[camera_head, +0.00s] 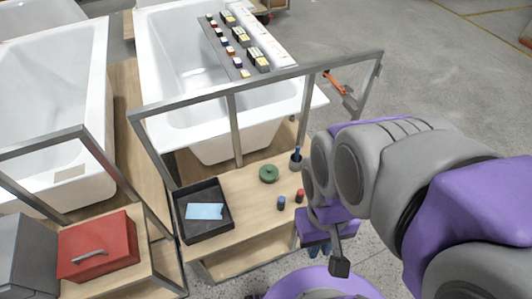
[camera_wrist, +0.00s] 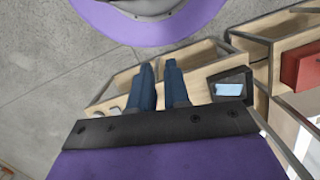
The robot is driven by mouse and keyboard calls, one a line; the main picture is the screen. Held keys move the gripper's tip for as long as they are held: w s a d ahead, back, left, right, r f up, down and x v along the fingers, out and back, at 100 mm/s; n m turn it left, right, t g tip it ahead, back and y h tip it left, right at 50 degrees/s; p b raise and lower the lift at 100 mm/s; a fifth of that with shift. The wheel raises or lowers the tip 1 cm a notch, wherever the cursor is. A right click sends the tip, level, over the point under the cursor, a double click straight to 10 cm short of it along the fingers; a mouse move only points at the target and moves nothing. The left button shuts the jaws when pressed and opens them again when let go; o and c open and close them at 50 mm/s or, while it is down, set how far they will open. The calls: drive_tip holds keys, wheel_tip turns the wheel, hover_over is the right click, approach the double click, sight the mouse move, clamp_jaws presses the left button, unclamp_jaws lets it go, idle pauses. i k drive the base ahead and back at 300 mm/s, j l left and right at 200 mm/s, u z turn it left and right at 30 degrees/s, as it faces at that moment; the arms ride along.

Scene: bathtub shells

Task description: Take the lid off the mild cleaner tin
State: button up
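No label is readable, so I cannot tell for sure which thing is the mild cleaner tin. A round green object (camera_head: 268,173), perhaps a lidded tin, sits on the wooden bench top. Near it stand a small dark-blue container (camera_head: 281,203) and a small red one (camera_head: 299,196). My gripper's two blue fingers (camera_wrist: 159,66) are apart with nothing between them, pointing down.
A black tray (camera_head: 184,229) with a light-blue sheet stands on the bench's left. A dark cup (camera_head: 296,164) holds a blue item. A grey metal frame (camera_head: 237,130) rises behind the bench. A red toolbox (camera_head: 97,245) is at lower left. White tubs (camera_head: 160,60) stand behind.

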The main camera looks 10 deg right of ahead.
sight(268, 172)
drive_tip(key=i+l+u, duration=0.1)
drive_tip(key=l+u, duration=0.2)
drive_tip(key=u, duration=0.15)
drive_tip(key=l+u, duration=0.35)
drive_tip(key=u, duration=0.15)
